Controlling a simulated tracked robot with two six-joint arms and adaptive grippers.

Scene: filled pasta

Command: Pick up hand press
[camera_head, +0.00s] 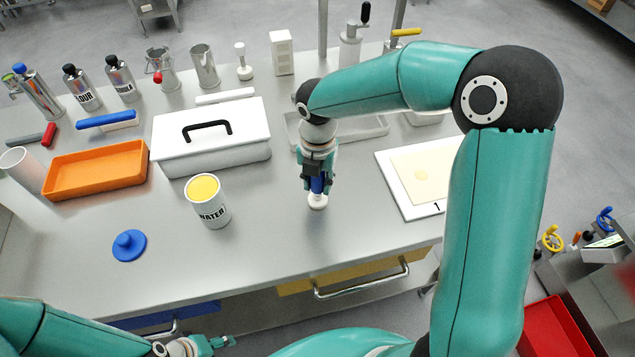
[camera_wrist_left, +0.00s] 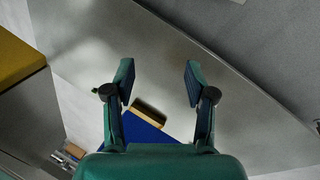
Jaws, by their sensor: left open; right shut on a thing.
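The hand press (camera_head: 317,201) shows a pale round foot below a blue part, at the middle of the table in the head view. My right gripper (camera_head: 318,180) points down and is shut on it from above. The fingers hide most of its upper part. It looks upright; I cannot tell whether its foot touches the table. My left gripper (camera_head: 222,342) is low in the head view, in front of the table edge. In the left wrist view it (camera_wrist_left: 160,82) is open, with nothing between its fingers.
A can labelled water (camera_head: 209,205) and a blue lid (camera_head: 130,245) stand left of the press. A white lidded box (camera_head: 175,157) and an orange tray (camera_head: 60,194) are behind them. A white board (camera_head: 398,192) with a yellow sheet (camera_head: 440,163) lies right. The front middle is clear.

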